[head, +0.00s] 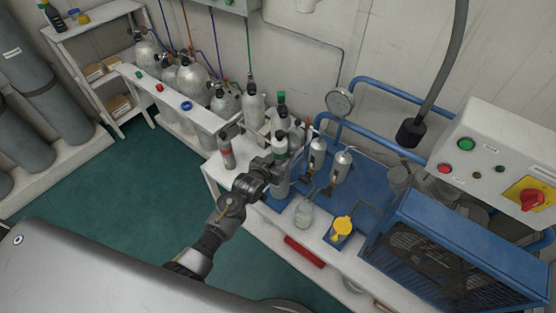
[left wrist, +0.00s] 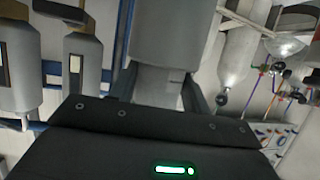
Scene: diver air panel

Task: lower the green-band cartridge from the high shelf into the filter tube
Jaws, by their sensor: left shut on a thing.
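My left gripper (head: 274,163) is shut on the green-band cartridge (head: 280,143), a pale cylinder with a green band, held upright at the front of the blue filter bench. In the left wrist view the gripper (left wrist: 160,92) has a grey cylinder (left wrist: 165,42) between its fingers. A grey upright tube (head: 282,186), apparently the filter tube, stands directly below the cartridge. The gripper hides the join, so I cannot tell whether the cartridge's lower end is inside it. My right gripper is out of view.
A red-banded cylinder (head: 227,152) stands just left of the gripper. Two small silver canisters (head: 341,165), a glass jar (head: 304,214) and a yellow-topped item (head: 342,228) are to the right. Gas bottles (head: 191,82) crowd behind. A shelf (head: 107,12) stands far left.

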